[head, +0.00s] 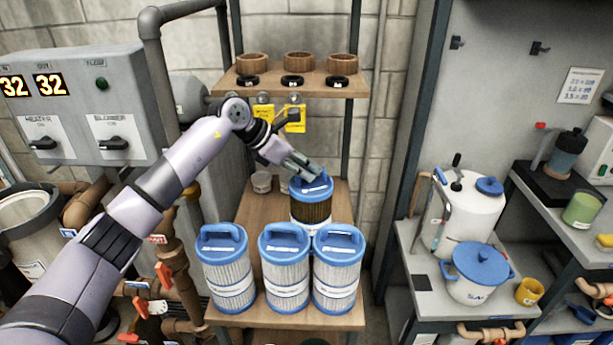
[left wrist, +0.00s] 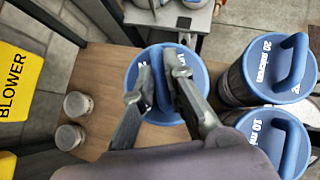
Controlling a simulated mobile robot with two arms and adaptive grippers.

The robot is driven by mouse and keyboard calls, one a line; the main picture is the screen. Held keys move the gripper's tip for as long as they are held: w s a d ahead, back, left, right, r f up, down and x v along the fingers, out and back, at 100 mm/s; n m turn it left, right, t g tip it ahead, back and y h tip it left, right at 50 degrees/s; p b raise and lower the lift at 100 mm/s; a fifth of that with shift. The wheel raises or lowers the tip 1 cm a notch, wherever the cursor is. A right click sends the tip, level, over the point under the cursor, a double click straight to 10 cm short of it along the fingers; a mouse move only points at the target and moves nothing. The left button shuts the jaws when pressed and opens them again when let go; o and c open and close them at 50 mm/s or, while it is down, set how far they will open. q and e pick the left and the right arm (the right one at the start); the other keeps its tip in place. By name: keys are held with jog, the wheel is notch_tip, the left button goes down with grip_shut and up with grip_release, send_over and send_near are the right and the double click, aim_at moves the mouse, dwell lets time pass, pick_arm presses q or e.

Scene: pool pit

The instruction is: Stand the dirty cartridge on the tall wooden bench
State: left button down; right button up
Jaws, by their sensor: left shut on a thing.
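The dirty cartridge (head: 311,209) has a brown, stained pleated body and a blue lid with a handle. It is upright over the wooden bench (head: 340,200), behind the row of clean cartridges. My left gripper (head: 308,170) is shut on its lid handle from above. In the left wrist view, the two fingers (left wrist: 160,84) pinch the handle of the blue lid (left wrist: 143,72). The front cartridges hide the dirty cartridge's base, so I cannot tell whether it touches the bench top. My right gripper is not in view.
Three white cartridges with blue lids, at left (head: 227,272), middle (head: 285,275) and right (head: 337,272), stand along the bench's front. Small jars (left wrist: 75,104) stand behind to the left. An upper shelf (head: 290,88) with rings overhangs the bench's back.

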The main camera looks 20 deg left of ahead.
aim_at(306, 184)
pick_arm(q)
notch_tip(306, 184, down, 2)
jog(key=shift+f+p, duration=0.1)
jog(key=shift+p, duration=0.25)
jog(key=shift+f, duration=0.4)
jog(key=c, duration=1.6)
grip_release()
jog(key=shift+f, duration=0.15)
jog(key=shift+c, duration=0.2)
jog(key=shift+s+a+r, duration=0.15)
jog(key=shift+r, duration=0.1)
jog(key=b+v, duration=0.3)
jog(key=v, duration=0.8)
jog(key=shift+s+r, duration=0.2)
